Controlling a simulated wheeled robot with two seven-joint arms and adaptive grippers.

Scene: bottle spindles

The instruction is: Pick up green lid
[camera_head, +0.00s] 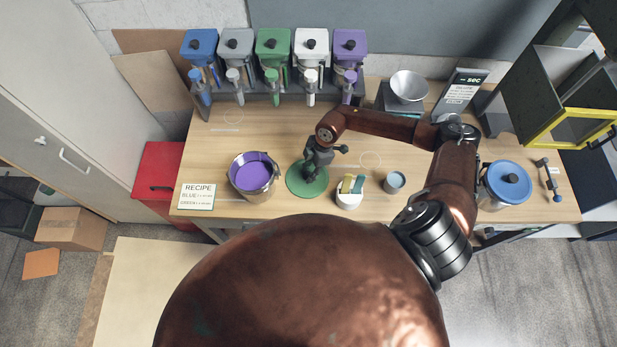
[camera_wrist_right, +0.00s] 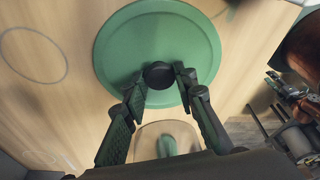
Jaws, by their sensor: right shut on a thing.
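The green lid (camera_head: 298,186) is a flat round disc with a black knob, level at the middle front of the wooden table. My right gripper (camera_head: 311,176) reaches down over it from above. In the right wrist view, the two fingers of my right gripper (camera_wrist_right: 160,78) are on either side of the black knob (camera_wrist_right: 159,74), shut on it, with the green disc (camera_wrist_right: 150,35) spread beyond. I cannot tell whether the lid touches the table. My left gripper is not in view.
A bucket with purple contents (camera_head: 250,170) stands left of the lid. A white holder (camera_head: 349,200) and a grey cup (camera_head: 395,182) stand to its right. A blue-lidded pot (camera_head: 506,184) is farther right. Several coloured dispensers (camera_head: 273,50) line the back.

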